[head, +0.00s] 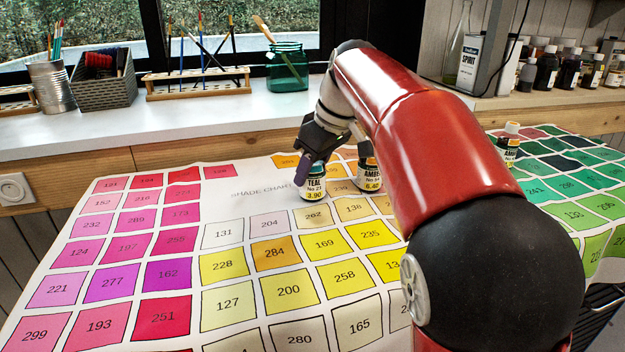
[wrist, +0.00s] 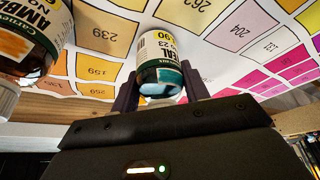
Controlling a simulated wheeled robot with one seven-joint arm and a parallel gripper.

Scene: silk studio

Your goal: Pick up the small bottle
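A small bottle labelled TEAL (head: 313,188) stands upright on the shade chart in the head view. It also shows between my fingers in the wrist view (wrist: 158,52). My gripper (head: 310,167) is at its upper part, with one finger on each side. The fingers are close to the glass; I cannot tell whether both press on it. A second small bottle, labelled AMBER (head: 369,177), stands just to the right, partly hidden by my arm. It is large at the upper left of the wrist view (wrist: 28,42).
The chart (head: 245,190) with numbered colour squares covers the table. Another small bottle (head: 508,143) stands on the chart at right. A tin of brushes (head: 52,88), a basket (head: 103,88), a brush rack (head: 198,85) and a green jar (head: 287,70) line the sill.

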